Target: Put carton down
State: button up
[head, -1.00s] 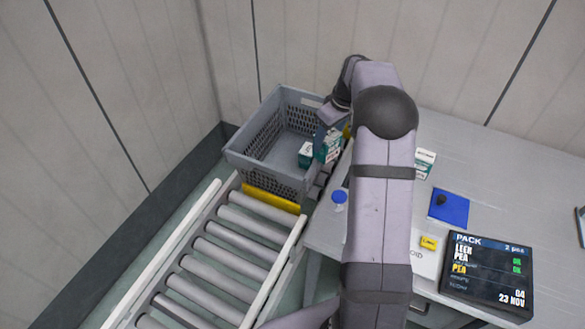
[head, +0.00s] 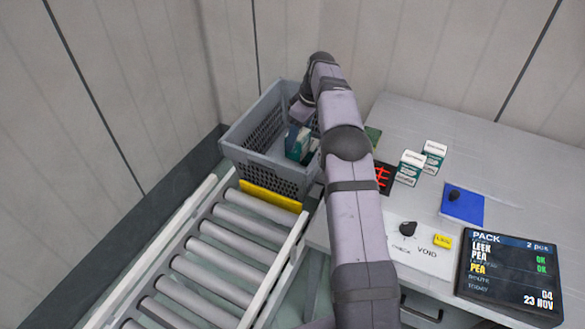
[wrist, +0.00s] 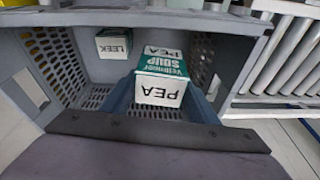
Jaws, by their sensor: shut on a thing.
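A green and white carton marked PEA (wrist: 160,92) sits between the two fingers of my gripper (wrist: 162,108), which is shut on it. The gripper is inside the grey perforated tote (head: 252,157), whose wall and floor also show in the wrist view (wrist: 85,98). A second carton, marked LEEK (wrist: 113,44), lies in the tote, apart from the held one. In the head view the cartons (head: 298,143) overlap beside the tote's right wall, and my arm partly covers that side. The gap between the PEA carton and the tote floor cannot be told.
A roller conveyor (head: 215,262) with a yellow end strip (head: 270,195) runs up to the tote. On the table (head: 480,145) at right stand two white-green cartons (head: 411,166), a blue pad (head: 463,205) and a black PACK screen (head: 510,277).

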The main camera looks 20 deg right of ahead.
jog(key=shift+w+d+f+n+b, duration=0.15)
jog(key=shift+f+b, duration=0.15)
jog(key=shift+f, duration=0.3)
jog(key=shift+w+d+f+n+b, duration=0.15)
jog(key=shift+f+n+b, duration=0.1)
jog(key=shift+f, duration=0.4)
jog(key=shift+w+f+n+b, duration=0.15)
jog(key=shift+f+b, duration=0.15)
jog(key=shift+f, duration=0.3)
jog(key=shift+f, duration=0.1)
jog(key=shift+f+p, duration=0.55)
jog(key=shift+f, duration=4.35)
jog(key=shift+f, duration=0.1)
jog(key=o, duration=1.5)
jog(key=shift+s, duration=0.1)
